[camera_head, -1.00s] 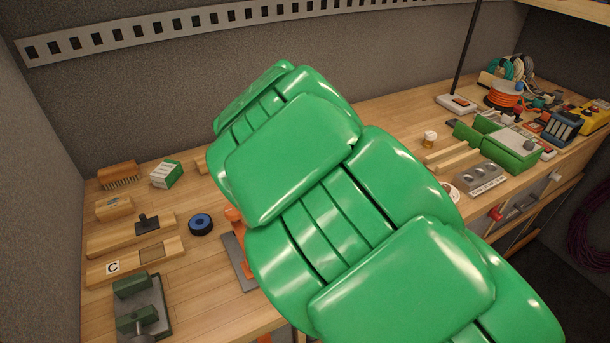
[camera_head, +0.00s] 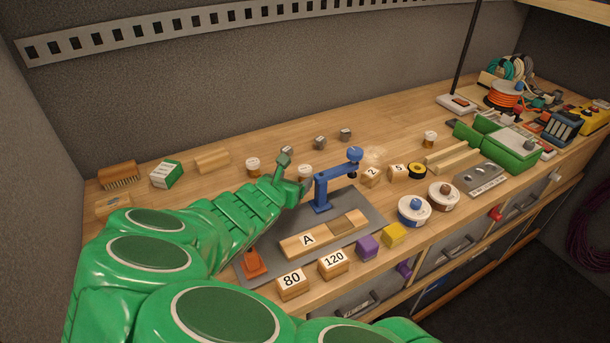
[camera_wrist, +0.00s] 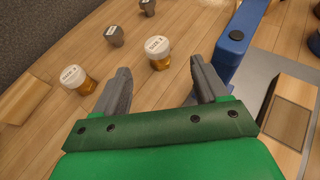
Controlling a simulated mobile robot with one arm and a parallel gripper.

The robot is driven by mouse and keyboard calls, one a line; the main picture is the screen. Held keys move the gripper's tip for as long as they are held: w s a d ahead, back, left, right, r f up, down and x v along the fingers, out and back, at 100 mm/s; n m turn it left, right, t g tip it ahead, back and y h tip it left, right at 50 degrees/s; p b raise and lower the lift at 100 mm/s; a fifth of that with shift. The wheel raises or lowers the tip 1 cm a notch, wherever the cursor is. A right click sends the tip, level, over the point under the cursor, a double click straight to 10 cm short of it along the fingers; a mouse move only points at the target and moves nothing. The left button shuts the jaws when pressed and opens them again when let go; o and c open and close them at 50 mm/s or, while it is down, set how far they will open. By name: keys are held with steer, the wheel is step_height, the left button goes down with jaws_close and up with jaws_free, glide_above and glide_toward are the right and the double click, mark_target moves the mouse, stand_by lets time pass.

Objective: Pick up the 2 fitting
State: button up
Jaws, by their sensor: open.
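The wrist view shows two grey fittings (camera_wrist: 114,36) (camera_wrist: 147,6) beyond the fingers. My gripper (camera_head: 293,171) is open and empty, left of the blue clamp and above the bench; its spread fingers also show in the wrist view (camera_wrist: 161,72). The block marked 2 is not in the wrist view.
White-lidded jars (camera_wrist: 158,52) (camera_wrist: 76,79) stand ahead of the fingers. The blue clamp (camera_head: 322,190) rises close to the gripper's right, on a grey plate (camera_head: 365,222). Blocks marked 80 (camera_head: 292,285) and 120 (camera_head: 333,263) sit in front. Bare bench lies behind the fittings.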

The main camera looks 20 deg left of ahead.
mark_target(303, 170)
steer(key=shift+x, duration=3.15)
steer(key=shift+a+x, duration=0.15)
steer(key=shift+x, duration=1.3)
steer(key=shift+a+x, duration=0.1)
steer(key=shift+x, duration=1.3)
steer(key=shift+a+f, duration=0.1)
steer(key=c, duration=1.1)
